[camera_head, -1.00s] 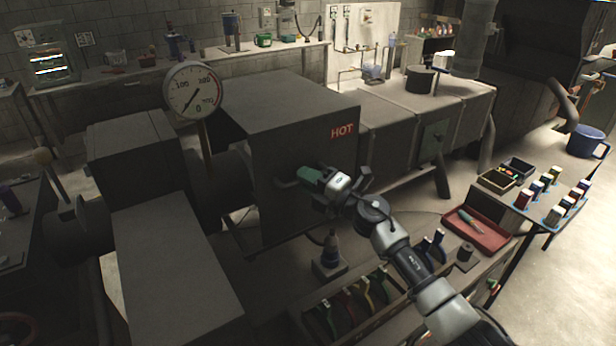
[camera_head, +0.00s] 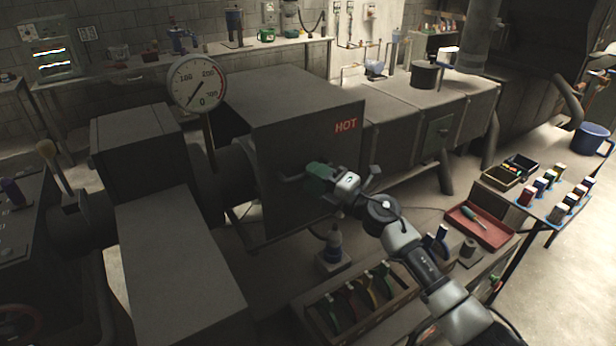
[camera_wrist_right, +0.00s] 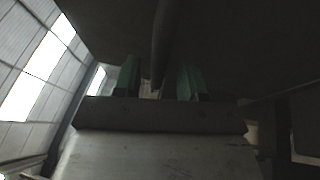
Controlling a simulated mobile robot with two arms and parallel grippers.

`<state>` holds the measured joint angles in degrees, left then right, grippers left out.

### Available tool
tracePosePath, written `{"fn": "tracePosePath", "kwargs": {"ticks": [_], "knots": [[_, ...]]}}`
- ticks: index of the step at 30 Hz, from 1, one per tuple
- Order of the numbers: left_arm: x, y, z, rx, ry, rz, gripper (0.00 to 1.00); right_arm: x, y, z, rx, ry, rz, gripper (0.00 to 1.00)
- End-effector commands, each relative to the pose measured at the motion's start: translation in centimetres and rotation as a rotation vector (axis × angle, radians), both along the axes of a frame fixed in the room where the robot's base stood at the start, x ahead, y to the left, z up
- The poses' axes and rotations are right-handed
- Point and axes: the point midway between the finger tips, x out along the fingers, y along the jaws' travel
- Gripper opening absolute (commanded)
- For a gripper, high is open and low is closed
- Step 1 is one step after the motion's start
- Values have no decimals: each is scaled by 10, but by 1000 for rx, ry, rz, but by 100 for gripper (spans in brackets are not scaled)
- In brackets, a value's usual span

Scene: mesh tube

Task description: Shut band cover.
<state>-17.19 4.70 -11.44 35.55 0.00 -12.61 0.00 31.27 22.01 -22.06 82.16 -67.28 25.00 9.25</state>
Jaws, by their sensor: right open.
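The band cover (camera_head: 290,105) is a large dark grey box with red "HOT" lettering on its front face, in the middle of the head view. I cannot tell whether the fingers touch the bar. My left gripper is not in view.
A round gauge (camera_head: 197,82) stands left of the cover.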

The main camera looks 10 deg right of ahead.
Motion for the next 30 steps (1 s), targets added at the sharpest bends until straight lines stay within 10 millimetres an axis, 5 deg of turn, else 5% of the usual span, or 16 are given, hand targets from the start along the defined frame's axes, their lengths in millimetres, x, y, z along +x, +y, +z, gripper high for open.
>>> {"fn": "tracePosePath", "kwargs": {"ticks": [12,30], "knots": [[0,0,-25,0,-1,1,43,-57,-50,-17,-4,2,3,41],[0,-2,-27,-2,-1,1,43,-65,-57,-16,-1,2,3,41]]}}
